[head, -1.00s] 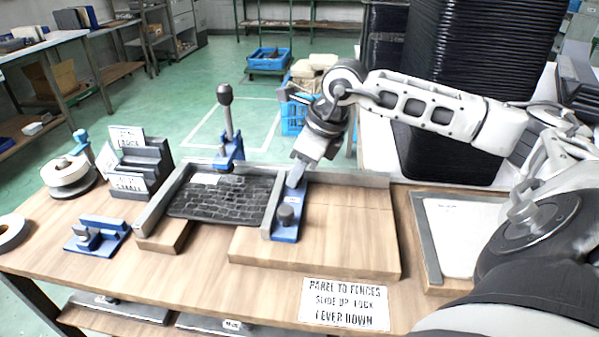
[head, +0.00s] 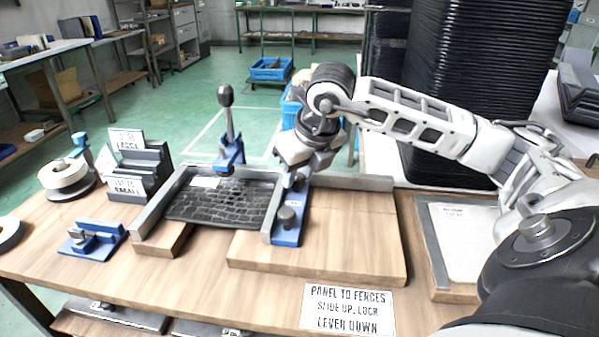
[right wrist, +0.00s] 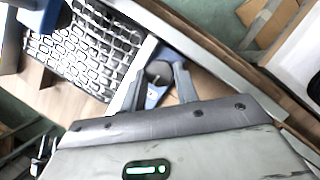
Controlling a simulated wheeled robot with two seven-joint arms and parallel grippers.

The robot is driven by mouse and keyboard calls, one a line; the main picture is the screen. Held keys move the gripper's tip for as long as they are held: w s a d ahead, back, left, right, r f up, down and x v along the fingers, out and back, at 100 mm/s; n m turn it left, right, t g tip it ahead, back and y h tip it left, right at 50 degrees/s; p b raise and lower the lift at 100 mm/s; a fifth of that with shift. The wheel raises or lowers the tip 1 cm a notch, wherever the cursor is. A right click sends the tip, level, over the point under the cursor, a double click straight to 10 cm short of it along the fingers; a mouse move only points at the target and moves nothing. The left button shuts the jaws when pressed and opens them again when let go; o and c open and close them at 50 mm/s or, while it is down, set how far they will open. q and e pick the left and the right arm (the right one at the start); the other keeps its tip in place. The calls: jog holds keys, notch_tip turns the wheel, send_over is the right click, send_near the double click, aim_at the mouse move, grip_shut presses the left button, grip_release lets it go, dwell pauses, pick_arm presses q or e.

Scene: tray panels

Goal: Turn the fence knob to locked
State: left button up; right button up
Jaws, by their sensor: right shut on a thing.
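The dark tray panel (head: 225,203) lies on the wooden fixture beside the blue fence block (head: 285,236). The dark round fence knob (head: 288,216) stands on this block. My right gripper (head: 291,184) reaches down over the far part of the fence block. In the right wrist view its two fingers (right wrist: 160,82) lie either side of the dark knob (right wrist: 159,71), above the blue block. The gripper is shut on it, though the exact contact is hard to see. The knob's lock marking is too small to read. My left gripper is out of view.
An upright lever (head: 228,125) with a dark grip stands behind the panel. A blue clamp block (head: 92,238), a tape roll (head: 65,175) and a grey label rack (head: 145,168) are at left. A pale-faced tray (head: 465,240) lies at right. The front sign (head: 347,309) mentions fences and lever.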

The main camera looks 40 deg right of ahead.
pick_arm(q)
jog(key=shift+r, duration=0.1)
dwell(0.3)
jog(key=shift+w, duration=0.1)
pick_arm(e)
jog(key=o, duration=0.7)
pick_arm(q)
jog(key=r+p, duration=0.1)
jog(key=p, duration=0.1)
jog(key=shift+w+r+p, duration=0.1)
jog(key=shift+p, duration=0.2)
pick_arm(e)
jog(key=v, duration=1.6)
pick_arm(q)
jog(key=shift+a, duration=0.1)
pick_arm(e)
jog(key=shift+s, duration=0.1)
